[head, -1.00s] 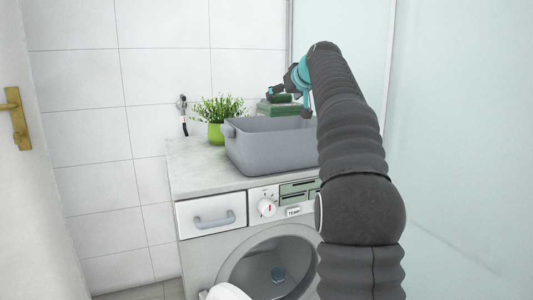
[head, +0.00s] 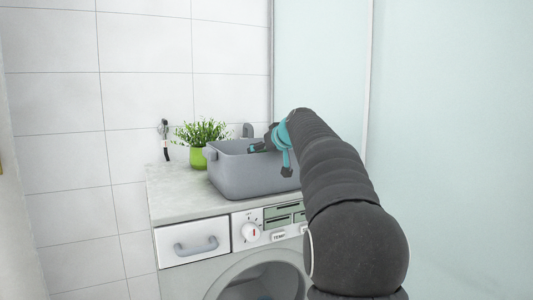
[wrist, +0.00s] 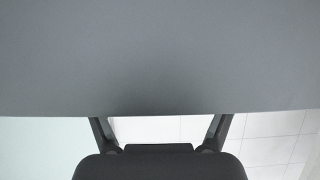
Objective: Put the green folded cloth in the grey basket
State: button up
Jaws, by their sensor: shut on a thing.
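The grey basket (head: 248,178) stands upright on the washing machine's worktop. My gripper (head: 257,147) is at the basket's opening, its tip partly behind the near rim. The green folded cloth is out of sight in both current views, hidden by the basket wall or by my gripper. In the wrist view, the two fingers of my gripper (wrist: 160,124) stand apart against a plain grey surface that fills the upper half. What lies between the fingertips is hidden there.
A green potted plant (head: 200,140) stands left of the basket. The worktop (head: 180,192) is clear at the front left. A tiled wall (head: 60,80) is behind, and a pale glass panel (head: 450,120) is on the right. The washing machine's front (head: 255,280) is below.

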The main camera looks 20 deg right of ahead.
jog(key=shift+f+b, duration=0.35)
jog(key=shift+b, duration=0.05)
jog(key=shift+f, duration=0.25)
jog(key=o, duration=1.1)
jog(key=shift+o, duration=1.4)
jog(key=shift+f, duration=0.15)
jog(key=shift+r, duration=0.3)
jog(key=v, duration=1.2)
jog(key=shift+r+b, duration=0.3)
jog(key=shift+r, duration=0.15)
